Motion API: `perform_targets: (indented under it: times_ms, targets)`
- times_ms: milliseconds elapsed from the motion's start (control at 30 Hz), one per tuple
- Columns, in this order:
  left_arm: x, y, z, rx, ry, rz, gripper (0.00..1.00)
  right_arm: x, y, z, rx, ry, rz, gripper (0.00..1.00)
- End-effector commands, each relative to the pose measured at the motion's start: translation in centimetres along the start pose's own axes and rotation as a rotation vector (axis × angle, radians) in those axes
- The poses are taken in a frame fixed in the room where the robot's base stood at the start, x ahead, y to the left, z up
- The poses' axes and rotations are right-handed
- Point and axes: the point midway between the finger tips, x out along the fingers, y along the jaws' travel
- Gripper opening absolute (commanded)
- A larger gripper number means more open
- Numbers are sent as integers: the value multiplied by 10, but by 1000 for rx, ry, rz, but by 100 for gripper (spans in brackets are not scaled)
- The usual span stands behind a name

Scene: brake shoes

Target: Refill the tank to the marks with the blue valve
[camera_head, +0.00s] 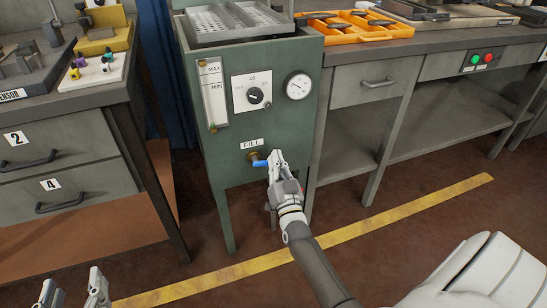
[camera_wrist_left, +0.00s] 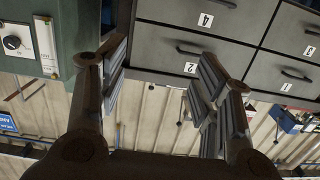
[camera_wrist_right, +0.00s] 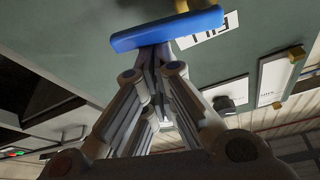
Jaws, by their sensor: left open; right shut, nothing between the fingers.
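The green tank cabinet (camera_head: 278,128) stands in the middle of the head view. Its upright sight gauge (camera_head: 213,92) carries MAX and MIN marks; I cannot make out the liquid level. The blue valve (camera_head: 259,163) sits under the FILL label, its handle roughly level. My right gripper (camera_head: 274,160) is shut and empty at the right end of the blue handle. In the right wrist view the blue handle (camera_wrist_right: 167,30) lies across just past the closed fingertips (camera_wrist_right: 155,58); I cannot tell whether they touch. My left gripper (camera_head: 72,290) is open and empty, low at the left.
A dial knob (camera_head: 255,96) and a round pressure gauge (camera_head: 298,86) are on the tank front. A metal tray (camera_head: 235,22) tops it. A drawer cabinet (camera_head: 60,160) stands left, a workbench (camera_head: 440,45) right. The floor before the tank has a yellow line (camera_head: 350,232).

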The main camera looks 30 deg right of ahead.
Motion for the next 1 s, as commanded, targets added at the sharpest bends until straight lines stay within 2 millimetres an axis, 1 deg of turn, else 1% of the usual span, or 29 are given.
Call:
perform_targets:
  times_ms: [300,533,700,1000]
  targets:
    - [-8,-4,30,2,-174,-10,58,-5,6,13,248,-5,89,0]
    - [-15,-6,49,2,-275,-15,58,-7,8,19,383,-5,135,0]
    - [-19,-8,57,1,-322,-18,58,-8,8,23,445,-5,157,0]
    - [-22,-8,63,1,-351,-19,58,-9,9,25,482,-5,170,0]
